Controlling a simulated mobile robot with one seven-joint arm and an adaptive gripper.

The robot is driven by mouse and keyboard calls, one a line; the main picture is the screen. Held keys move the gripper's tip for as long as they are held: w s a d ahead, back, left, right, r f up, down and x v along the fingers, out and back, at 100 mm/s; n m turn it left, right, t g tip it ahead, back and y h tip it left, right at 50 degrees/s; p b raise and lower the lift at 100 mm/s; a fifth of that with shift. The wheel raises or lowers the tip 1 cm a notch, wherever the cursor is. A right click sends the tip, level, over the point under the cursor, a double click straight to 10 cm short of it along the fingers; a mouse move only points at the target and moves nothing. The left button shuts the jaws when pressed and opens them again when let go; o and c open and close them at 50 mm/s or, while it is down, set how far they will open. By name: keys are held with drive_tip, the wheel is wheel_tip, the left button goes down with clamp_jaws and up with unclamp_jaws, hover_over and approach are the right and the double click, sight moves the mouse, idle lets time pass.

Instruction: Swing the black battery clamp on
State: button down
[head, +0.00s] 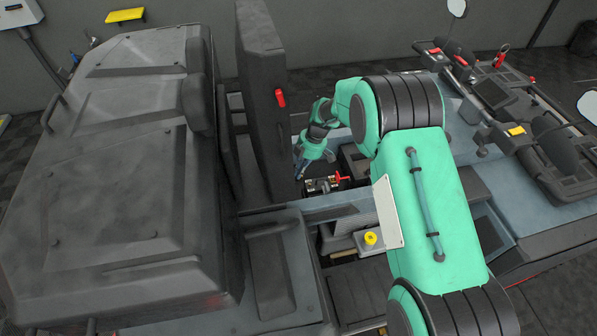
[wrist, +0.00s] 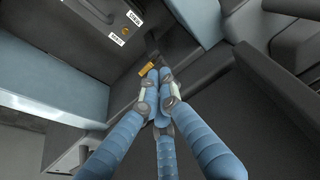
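My gripper (wrist: 160,75) has its blue fingers drawn together at the tips in the wrist view. I cannot tell whether anything thin is between them. A small dark piece with an orange end (wrist: 147,69) lies right at the fingertips; I cannot tell if it is the black battery clamp or if the fingers touch it. In the head view my gripper (head: 300,171) points down into the open bay, left of a metallic fitting (head: 322,186) and a red lever-like part (head: 343,177). No black clamp stands out clearly there.
A raised dark panel with a red handle (head: 280,98) stands close left of my gripper. A yellow round knob (head: 370,238) sits on a grey block at the front of the bay. The wrist view shows a dark box with white labels (wrist: 117,37) and close dark walls.

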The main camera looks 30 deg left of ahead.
drive_tip(key=shift+w+d+f+g+y+b, duration=0.25)
drive_tip(key=shift+w+d+g+y+b, duration=0.15)
drive_tip(key=shift+b, duration=0.55)
drive_tip(key=w+d+f+g+y+b, duration=0.3)
drive_tip(key=b, duration=0.6)
drive_tip(key=shift+g+y, duration=0.3)
drive_tip(key=shift+w+d+f+b, duration=0.1)
drive_tip(key=shift+w+f+b, duration=0.05)
drive_tip(key=shift+b, duration=0.45)
drive_tip(key=shift+w+d+f+b, duration=0.5)
drive_tip(key=shift+f+b, duration=0.25)
drive_tip(key=shift+b, duration=0.5)
drive_tip(key=v, duration=1)
drive_tip(key=shift+w+d+f+b, duration=0.25)
drive_tip(key=shift+d+f+b, duration=0.05)
drive_tip(key=shift+f+b, duration=0.15)
